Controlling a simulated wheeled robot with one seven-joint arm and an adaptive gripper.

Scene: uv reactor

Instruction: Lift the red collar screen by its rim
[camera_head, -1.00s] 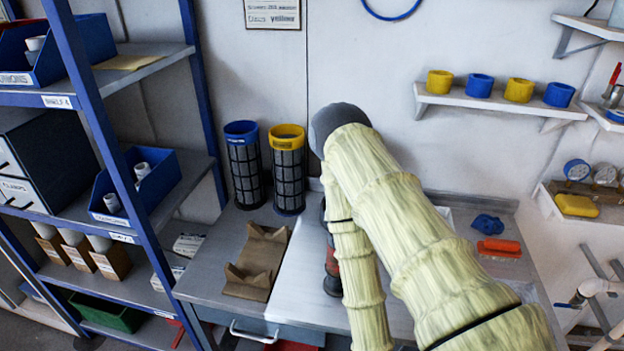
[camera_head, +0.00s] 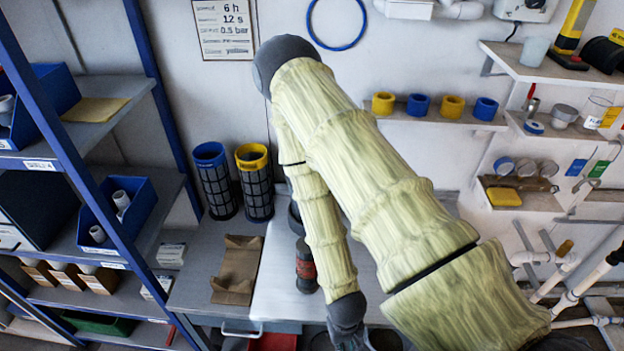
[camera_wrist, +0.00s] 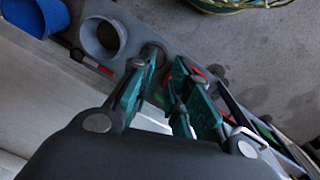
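I cannot make out a red collar screen with certainty in either view; my arm covers part of the bench. Two dark mesh screens stand upright at the back of the bench in the head view, one with a blue collar (camera_head: 209,154) and one with a yellow collar (camera_head: 252,158). A dark cylinder with a red band (camera_head: 305,268) stands beside my forearm. My gripper (camera_head: 352,343) is at the bottom edge of the head view, partly cut off. In the wrist view its teal fingers (camera_wrist: 168,98) are apart, with nothing seen held between them.
A brown folded cloth or tray (camera_head: 237,268) lies on the bench, left of the banded cylinder. A blue-framed shelf rack (camera_head: 85,180) stands at the left. Wall shelves (camera_head: 440,117) hold blue and yellow rings. The wrist view shows a grey funnel-like part (camera_wrist: 102,38) and a blue container (camera_wrist: 35,16).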

